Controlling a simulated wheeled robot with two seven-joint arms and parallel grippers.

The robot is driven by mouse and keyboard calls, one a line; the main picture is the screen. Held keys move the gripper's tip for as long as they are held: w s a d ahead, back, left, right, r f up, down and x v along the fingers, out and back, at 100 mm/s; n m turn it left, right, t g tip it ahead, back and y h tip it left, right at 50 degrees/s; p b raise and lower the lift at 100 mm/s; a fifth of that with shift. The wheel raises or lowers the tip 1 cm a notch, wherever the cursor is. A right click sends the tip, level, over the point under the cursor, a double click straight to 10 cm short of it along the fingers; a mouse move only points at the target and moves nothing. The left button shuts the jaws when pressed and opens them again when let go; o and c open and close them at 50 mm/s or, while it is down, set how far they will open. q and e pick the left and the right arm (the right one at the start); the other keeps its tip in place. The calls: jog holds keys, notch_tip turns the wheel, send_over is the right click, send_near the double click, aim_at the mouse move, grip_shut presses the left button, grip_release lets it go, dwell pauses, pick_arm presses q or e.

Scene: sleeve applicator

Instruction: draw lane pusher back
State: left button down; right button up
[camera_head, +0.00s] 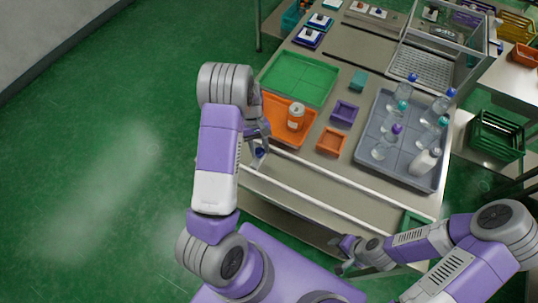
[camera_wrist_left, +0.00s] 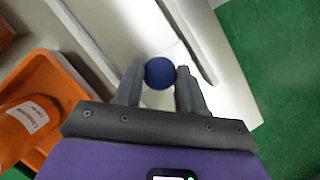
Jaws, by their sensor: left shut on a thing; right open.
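The lane is a pale strip between two white rails (camera_head: 340,180) along the table's near edge. A round blue knob, which looks like the lane pusher's handle (camera_wrist_left: 159,74), stands at the lane's left end. My left gripper (camera_head: 261,150) is there, its fingers shut on the knob's two sides in the left wrist view (camera_wrist_left: 157,80). The pusher's body below the knob is hidden. My right gripper (camera_head: 343,254) is open and empty, low in front of the table's near edge, apart from the lane.
An orange tray (camera_head: 272,103) with a white-labelled jar (camera_head: 296,118) lies just behind the left gripper. A green tray (camera_head: 299,78), small purple (camera_head: 343,112) and orange (camera_head: 331,141) trays lie beyond. A grey tray (camera_head: 407,172) holds several bottles at right. The floor at left is clear.

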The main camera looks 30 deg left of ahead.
pick_arm(q)
jog(key=shift+s+a+r, duration=0.1)
jog(key=shift+s+a, duration=0.05)
jog(key=shift+a, duration=2.45)
jog(key=c, duration=0.9)
grip_release()
jog(key=shift+o, duration=1.1)
jog(key=shift+a, duration=0.1)
jog(key=shift+r, duration=0.15)
jog(key=v, duration=0.7)
